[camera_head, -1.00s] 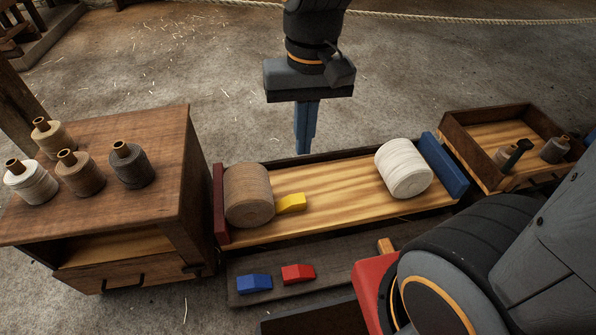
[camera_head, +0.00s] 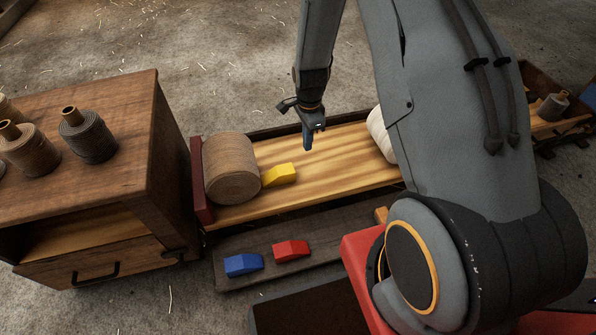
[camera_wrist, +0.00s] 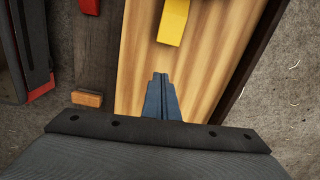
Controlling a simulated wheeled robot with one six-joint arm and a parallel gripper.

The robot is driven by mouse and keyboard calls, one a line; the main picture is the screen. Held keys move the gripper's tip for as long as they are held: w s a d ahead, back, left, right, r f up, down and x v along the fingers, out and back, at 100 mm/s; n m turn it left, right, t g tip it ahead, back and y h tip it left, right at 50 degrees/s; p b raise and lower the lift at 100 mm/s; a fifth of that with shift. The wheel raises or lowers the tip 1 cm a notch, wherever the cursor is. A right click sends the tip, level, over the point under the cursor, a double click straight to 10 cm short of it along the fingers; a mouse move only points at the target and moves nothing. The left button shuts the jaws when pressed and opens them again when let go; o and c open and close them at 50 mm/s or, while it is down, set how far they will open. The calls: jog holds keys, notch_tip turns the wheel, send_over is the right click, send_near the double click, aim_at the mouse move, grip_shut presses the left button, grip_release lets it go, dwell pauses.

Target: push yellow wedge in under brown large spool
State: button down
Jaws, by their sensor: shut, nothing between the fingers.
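The yellow wedge (camera_head: 279,175) lies on the light wooden bed, beside the right side of the brown large spool (camera_head: 231,168). In the head view the two look to be touching or nearly so. The brown spool lies on its side near the dark red end board. My gripper (camera_head: 308,143) is shut and empty above the bed, to the right of the wedge and apart from it. In the wrist view the blue fingers (camera_wrist: 160,82) are together, and the wedge (camera_wrist: 173,22) shows beyond their tips. The spool is out of the wrist view.
A white spool (camera_head: 381,135) lies farther right on the bed, partly hidden by my arm. A blue wedge (camera_head: 243,265) and a red wedge (camera_head: 291,250) lie on the lower dark shelf (camera_head: 325,259). A cabinet (camera_head: 95,170) with small spools stands at left.

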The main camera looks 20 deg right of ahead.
aim_at(283, 174)
jog(key=shift+m, duration=0.5)
jog(key=f+b, duration=0.1)
jog(key=f, duration=0.3)
jog(key=f+b, duration=0.1)
jog(key=f, duration=0.3)
jog(key=d+f+b, duration=0.1)
jog(key=f+b, duration=0.1)
jog(key=f, duration=0.3)
jog(key=shift+w, duration=0.15)
jog(key=a, duration=0.2)
jog(key=a+b, duration=0.1)
jog(key=shift+f, duration=0.25)
jog(key=shift+a+r, duration=0.1)
jog(key=shift+a, duration=0.4)
jog(key=shift+a, duration=0.1)
